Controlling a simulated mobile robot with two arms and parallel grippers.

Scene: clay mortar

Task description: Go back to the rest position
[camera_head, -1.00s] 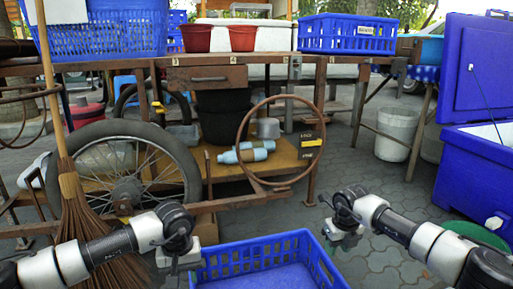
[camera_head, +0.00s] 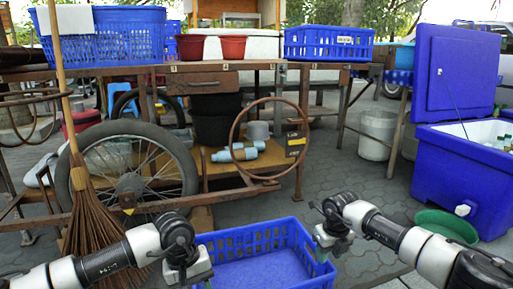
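My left gripper (camera_head: 187,272) is at the lower left, over the left side of a blue crate. Its fingers are too small and dark to tell whether they are open or shut. My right gripper (camera_head: 323,244) is at the right side of the crate, close to its right rim. Its fingertips point down and I cannot tell the gap between them. I see nothing held in either gripper. No clay mortar is visible.
The empty-looking blue crate (camera_head: 262,272) lies between my arms. A wooden workbench (camera_head: 228,84) with a wheel (camera_head: 130,182) stands ahead. A broom (camera_head: 92,215) is at the left. A blue cooler (camera_head: 462,178) and green basin (camera_head: 446,226) are at the right.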

